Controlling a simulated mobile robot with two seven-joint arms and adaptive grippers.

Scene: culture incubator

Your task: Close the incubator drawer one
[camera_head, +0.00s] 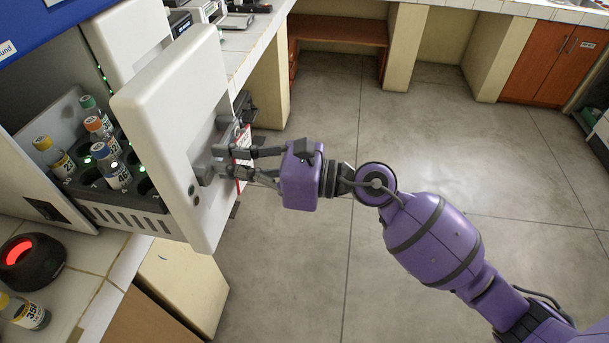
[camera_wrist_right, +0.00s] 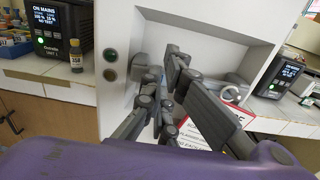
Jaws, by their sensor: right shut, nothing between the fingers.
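The incubator drawer (camera_head: 178,128) is pulled out in the head view, its white front panel facing right. Its dark rack (camera_head: 128,216) holds several capped bottles (camera_head: 115,172). My right gripper (camera_head: 222,160) is at the grey handle (camera_head: 206,166) on the panel's outer face. Its fingers are shut with nothing between them; whether they touch the handle is unclear. My left gripper is not in view.
A second white drawer front (camera_head: 125,35) stands behind. A black device with a red light (camera_head: 30,262) and a loose bottle (camera_head: 25,312) are on the tiled counter at lower left. Open grey floor (camera_head: 400,130) lies to the right.

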